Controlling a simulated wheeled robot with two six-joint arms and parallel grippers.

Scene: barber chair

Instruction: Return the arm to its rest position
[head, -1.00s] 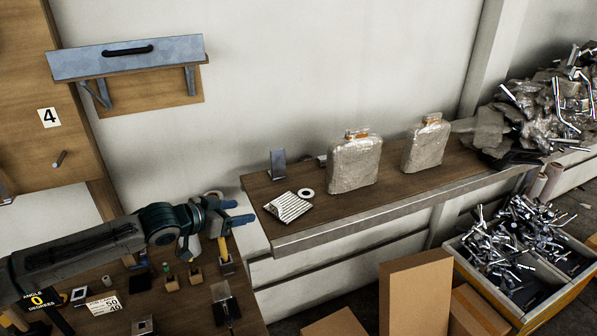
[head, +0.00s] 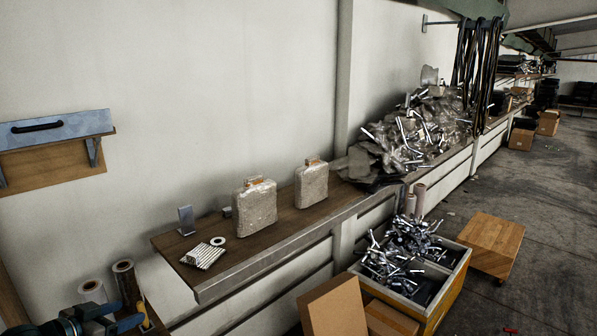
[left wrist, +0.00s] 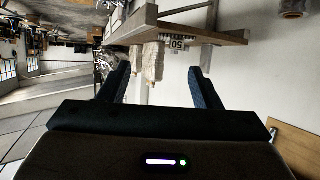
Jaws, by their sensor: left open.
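My left gripper (head: 112,318) shows at the lower left corner of the head view, with blue fingertips and most of the arm out of frame. In the left wrist view its two dark blue fingers (left wrist: 158,85) stand wide apart with nothing between them touching either one. The wrist picture looks upside down, with the wooden shelf at its top. My right gripper is in neither view.
A wooden wall shelf (head: 330,205) carries two wrapped packages (head: 255,208), a tape roll and a pile of metal parts (head: 415,130). Bins of metal parts (head: 408,250) and cardboard boxes (head: 333,306) stand below. Rolls (head: 127,285) are near my left gripper. The floor at right is mostly clear.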

